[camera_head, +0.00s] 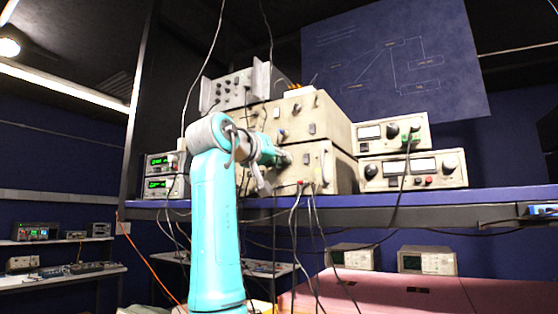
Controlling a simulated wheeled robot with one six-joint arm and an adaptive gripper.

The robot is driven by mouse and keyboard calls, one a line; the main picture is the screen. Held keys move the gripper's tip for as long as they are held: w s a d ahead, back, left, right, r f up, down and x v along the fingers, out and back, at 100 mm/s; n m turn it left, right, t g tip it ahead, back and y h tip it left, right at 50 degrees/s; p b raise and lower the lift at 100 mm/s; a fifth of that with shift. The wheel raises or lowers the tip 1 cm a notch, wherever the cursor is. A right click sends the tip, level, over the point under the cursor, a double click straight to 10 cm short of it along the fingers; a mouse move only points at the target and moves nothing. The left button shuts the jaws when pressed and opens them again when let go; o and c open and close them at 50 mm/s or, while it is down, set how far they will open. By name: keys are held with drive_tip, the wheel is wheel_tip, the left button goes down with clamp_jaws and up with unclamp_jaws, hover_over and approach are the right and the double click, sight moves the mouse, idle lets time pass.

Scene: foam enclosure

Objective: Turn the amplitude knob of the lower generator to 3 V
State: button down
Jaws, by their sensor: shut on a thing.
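Two beige generators are stacked on the blue bench in the middle of the head view. The lower generator (341,173) carries the upper generator (326,119). My gripper (284,158) is at the left part of the lower generator's front panel, shut on a small knob there. The arm and gripper cover most of that knob and part of the panel. I cannot read the knob's marking or its setting. A lighter handle or fitting shows right of the gripper on the same panel, with cables plugged in low down.
Two metered units (412,169) are stacked on the right. Two small units with green displays (158,184) stand on the left. A grey knobbed instrument (236,88) sits on top. Cables (296,235) hang over the front edge of the bench (460,199).

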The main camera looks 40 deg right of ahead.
drive_tip(key=shift+m, duration=0.3)
drive_tip(key=m, duration=0.4)
drive_tip(key=shift+m, duration=0.3)
drive_tip(key=m, duration=0.4)
drive_tip(key=shift+y, duration=0.3)
drive_tip(key=c, duration=1)
unclamp_jaws()
drive_tip(key=shift+c, duration=0.2)
drive_tip(key=shift+a, duration=0.15)
drive_tip(key=v, duration=1.1)
drive_tip(key=shift+a, duration=0.35)
drive_tip(key=shift+s+f, duration=0.1)
drive_tip(key=shift+s, duration=0.05)
